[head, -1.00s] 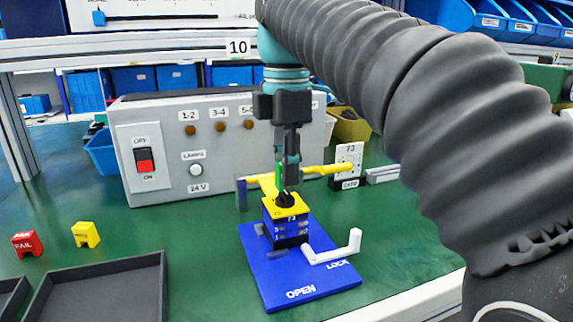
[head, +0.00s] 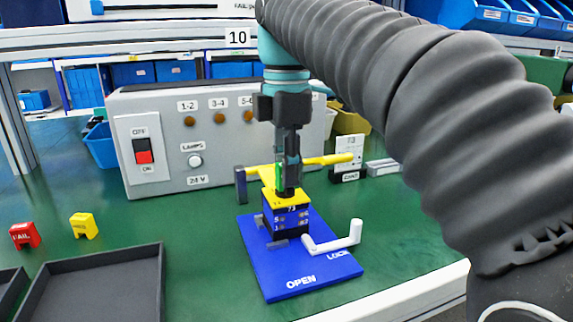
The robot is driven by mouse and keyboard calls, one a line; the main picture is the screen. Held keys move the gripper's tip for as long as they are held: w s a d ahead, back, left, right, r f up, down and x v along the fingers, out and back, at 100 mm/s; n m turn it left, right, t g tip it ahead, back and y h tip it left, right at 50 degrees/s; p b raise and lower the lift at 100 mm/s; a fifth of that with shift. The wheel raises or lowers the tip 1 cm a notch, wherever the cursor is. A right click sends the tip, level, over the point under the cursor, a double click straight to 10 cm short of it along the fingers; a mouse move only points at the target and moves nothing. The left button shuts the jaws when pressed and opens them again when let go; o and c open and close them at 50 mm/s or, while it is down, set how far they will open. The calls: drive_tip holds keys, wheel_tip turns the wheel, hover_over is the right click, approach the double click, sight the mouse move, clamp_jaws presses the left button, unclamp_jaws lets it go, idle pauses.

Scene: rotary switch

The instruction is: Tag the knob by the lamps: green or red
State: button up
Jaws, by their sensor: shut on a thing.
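The switch block (head: 287,222), dark blue with a yellow top plate (head: 270,196), is upright on a blue base marked OPEN and LOCK (head: 295,282). My gripper (head: 288,190) points straight down and is shut on the black knob on top; its fingers hide most of the knob. A narrow bright green patch shows beside the fingers; I cannot tell what it is. The lamps (head: 219,118) on the grey box look brown and unlit; the arm hides part of that row. A red FAIL tag (head: 25,235) and a yellow tag (head: 84,226) stand at the left.
A white crank handle (head: 335,240) sticks up at the base's right. A yellow bar (head: 325,160) crosses behind the block. The grey box (head: 165,185) stands behind, its red rocker (head: 143,150) at left. Dark tray (head: 105,290) at front left. Green mat is free between.

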drive_tip(key=shift+f, duration=0.25)
drive_tip(key=o, duration=0.9)
drive_tip(key=shift+r+p, duration=0.75)
drive_tip(key=shift+r, duration=0.5)
drive_tip(key=shift+f+b, duration=0.25)
drive_tip(key=shift+b, duration=0.95)
